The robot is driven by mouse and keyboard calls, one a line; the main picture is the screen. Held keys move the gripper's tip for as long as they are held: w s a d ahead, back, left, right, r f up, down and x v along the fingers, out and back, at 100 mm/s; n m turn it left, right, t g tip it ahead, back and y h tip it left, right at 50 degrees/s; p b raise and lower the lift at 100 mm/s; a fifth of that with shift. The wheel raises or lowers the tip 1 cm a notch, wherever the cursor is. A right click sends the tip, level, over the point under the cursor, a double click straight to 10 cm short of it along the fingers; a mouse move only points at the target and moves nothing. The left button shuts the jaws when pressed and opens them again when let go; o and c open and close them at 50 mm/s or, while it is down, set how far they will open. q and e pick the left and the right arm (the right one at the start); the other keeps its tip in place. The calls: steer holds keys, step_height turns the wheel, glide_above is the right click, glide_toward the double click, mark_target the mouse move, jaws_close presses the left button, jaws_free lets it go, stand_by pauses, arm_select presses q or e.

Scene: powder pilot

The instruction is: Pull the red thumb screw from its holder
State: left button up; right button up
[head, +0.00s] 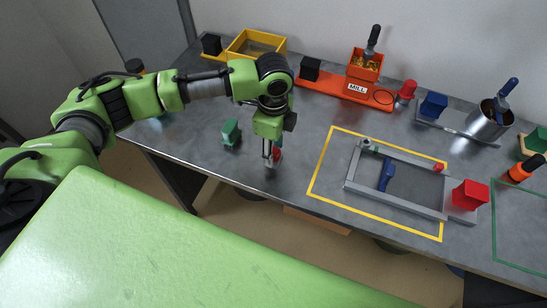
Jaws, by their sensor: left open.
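My left gripper (271,160) points down close to the front edge of the grey table. It is open, and its fingers are beside or around a small red piece (278,153) that looks like the red thumb screw. The gripper hides most of this piece and any holder under it, so I cannot tell whether the fingers touch it. Another small red knob (439,167) sits on the grey metal frame (400,198) to the right. My right gripper is out of view.
A green block (230,133) stands just left of the gripper. Behind are a yellow tray (240,44), the orange mill base (328,84) and a metal cup (485,122).

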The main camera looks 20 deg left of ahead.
arm_select(q)
jaws_close()
steer(key=shift+r, duration=0.95)
stand_by(0.4)
steer(key=shift+r, duration=2.5)
